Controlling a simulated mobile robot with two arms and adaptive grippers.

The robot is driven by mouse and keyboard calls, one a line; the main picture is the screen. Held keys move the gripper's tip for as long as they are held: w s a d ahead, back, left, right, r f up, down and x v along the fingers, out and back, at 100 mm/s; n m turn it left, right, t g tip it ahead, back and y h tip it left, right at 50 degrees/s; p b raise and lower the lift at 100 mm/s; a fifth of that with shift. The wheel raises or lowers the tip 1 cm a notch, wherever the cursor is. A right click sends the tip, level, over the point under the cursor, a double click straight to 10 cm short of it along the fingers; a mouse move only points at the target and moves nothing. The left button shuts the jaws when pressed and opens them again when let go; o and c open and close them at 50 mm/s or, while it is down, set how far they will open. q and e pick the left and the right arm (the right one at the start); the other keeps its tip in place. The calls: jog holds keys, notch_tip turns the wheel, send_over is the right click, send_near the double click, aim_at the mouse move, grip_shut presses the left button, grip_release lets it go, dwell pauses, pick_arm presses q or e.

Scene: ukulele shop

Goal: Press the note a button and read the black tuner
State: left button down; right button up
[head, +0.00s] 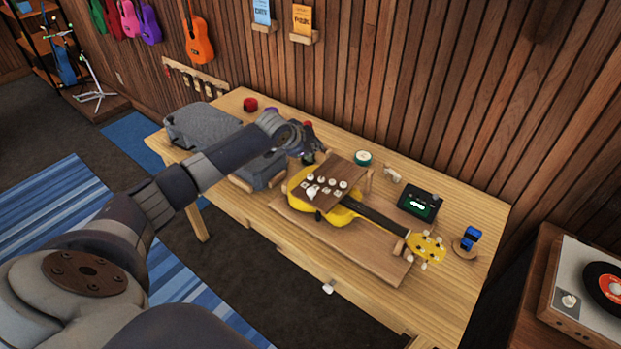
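The black tuner (408,208) stands on the table to the right of the yellow ukulele (340,217). Its screen shows a lit green-white mark, too small to read. A brown board with several white buttons (331,186) sits over the ukulele's body. The button labels are too small to read, so I cannot tell which is note A. My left gripper (311,150) is above the table, just behind and left of the button board. Its fingers are dark and small, and I cannot tell if they are open. My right gripper is out of view.
The ukulele lies on a wooden board on the table (465,290). A grey case (203,127) is partly behind my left arm. A record player (585,300) is at right.

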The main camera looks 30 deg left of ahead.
pick_arm(q)
jog(key=b, duration=0.6)
send_over(313, 178)
notch_tip(313, 178, down, 7)
jog(key=shift+r, duration=0.1)
jog(key=shift+f, duration=0.5)
dwell(0.5)
jog(key=shift+f, duration=0.4)
jog(key=shift+f, duration=0.6)
dwell(0.6)
jog(key=shift+s+r, duration=0.1)
jog(key=shift+r+p, duration=0.75)
jog(key=shift+r, duration=0.15)
